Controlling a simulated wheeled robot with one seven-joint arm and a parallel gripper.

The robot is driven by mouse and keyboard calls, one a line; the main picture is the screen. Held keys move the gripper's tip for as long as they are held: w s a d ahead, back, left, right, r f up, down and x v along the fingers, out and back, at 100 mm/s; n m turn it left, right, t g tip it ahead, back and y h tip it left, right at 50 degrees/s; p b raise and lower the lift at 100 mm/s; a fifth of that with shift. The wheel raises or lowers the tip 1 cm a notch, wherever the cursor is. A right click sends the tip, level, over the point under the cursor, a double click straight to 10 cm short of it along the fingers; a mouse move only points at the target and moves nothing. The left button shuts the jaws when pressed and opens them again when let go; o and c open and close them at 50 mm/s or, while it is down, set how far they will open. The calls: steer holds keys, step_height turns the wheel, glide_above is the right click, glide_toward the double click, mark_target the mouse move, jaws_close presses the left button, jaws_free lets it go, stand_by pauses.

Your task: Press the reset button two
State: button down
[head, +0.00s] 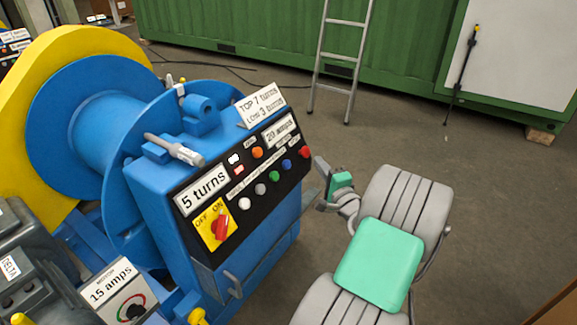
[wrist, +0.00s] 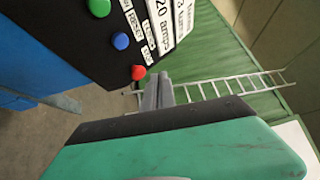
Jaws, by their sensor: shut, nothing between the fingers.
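The black control panel (head: 214,240) is on the blue machine. Its lower row of buttons runs white (head: 243,203), grey-white (head: 260,188), green (head: 274,176), blue (head: 287,164) and red (head: 304,152). Small labels sit above them; one by the blue button (wrist: 120,41) in the wrist view seems to read RESET, but I cannot read a number. My gripper (wrist: 158,92) is shut and empty. Its fingertips are just beside the red button (wrist: 138,72), apparently short of the panel. In the head view my gripper (head: 320,170) is right of the panel's right edge.
The panel also has an orange button (head: 257,152) and a red rotary switch (head: 221,227) on a yellow plate. A metal bar (head: 174,149) sticks out above it. A ladder (head: 338,60) leans on the green container (head: 255,35).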

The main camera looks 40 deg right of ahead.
steer(key=w+a+f+b, duration=0.1)
steer(key=w+a+f, duration=0.1)
steer(key=w, duration=0.5)
steer(key=shift+a+f, duration=0.25)
steer(key=shift+f, duration=0.6)
stand_by(1.1)
steer(key=shift+w+a+f, duration=0.1)
steer(key=shift+w+f, duration=0.1)
steer(key=shift+w, duration=0.1)
steer(key=shift+w+a+f, duration=0.2)
steer(key=shift+w+f, duration=0.05)
steer(key=shift+w, duration=0.2)
stand_by(1.3)
steer(key=shift+s+d+r, duration=0.15)
steer(key=shift+s+r, duration=0.05)
steer(key=shift+s, duration=0.2)
steer(key=shift+s+d+r, duration=0.15)
steer(key=shift+s+r, duration=0.05)
steer(key=shift+s, duration=0.2)
steer(key=s, duration=0.1)
steer(key=s+d+r, duration=0.1)
steer(key=s+r, duration=0.1)
steer(key=s, duration=0.1)
steer(key=shift+s+d+r, duration=0.1)
steer(key=shift+d+r, duration=0.05)
steer(key=shift+d, duration=0.1)
